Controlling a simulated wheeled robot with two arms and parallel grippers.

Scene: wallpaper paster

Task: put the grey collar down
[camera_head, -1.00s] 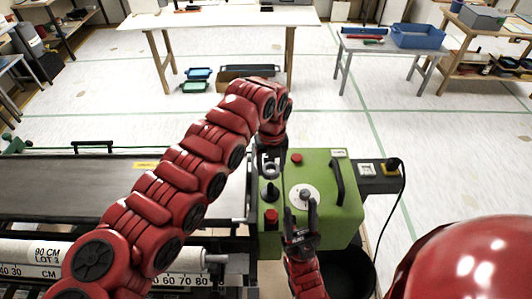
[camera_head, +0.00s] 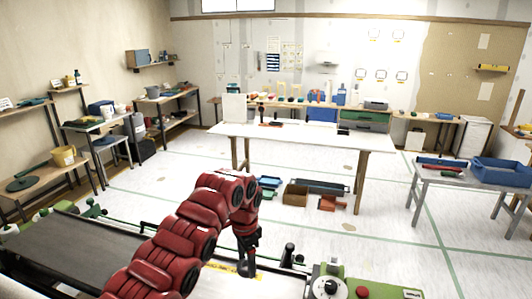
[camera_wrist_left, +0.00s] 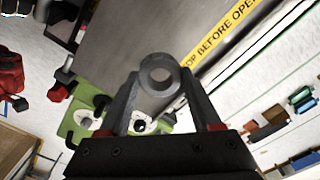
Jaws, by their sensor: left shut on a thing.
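My left gripper (camera_head: 246,258) points down over the pasting machine, near the yellow warning strip (camera_head: 220,267). It is shut on the grey collar (camera_wrist_left: 160,75), a short ring with a round hole. In the left wrist view the collar sits between the fingertips, with the grey machine bed (camera_wrist_left: 130,30) behind it. In the head view the collar (camera_head: 246,269) is small and dark at the bottom of the gripper. I cannot tell its height above the surface. My right gripper is not in view.
The green box (camera_head: 375,290) with a white dial (camera_head: 328,288) and red button is at the bottom right. A dark knobbed post (camera_head: 288,255) stands right of the gripper. A white table (camera_head: 300,135) and blue bin (camera_head: 500,172) stand beyond open floor.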

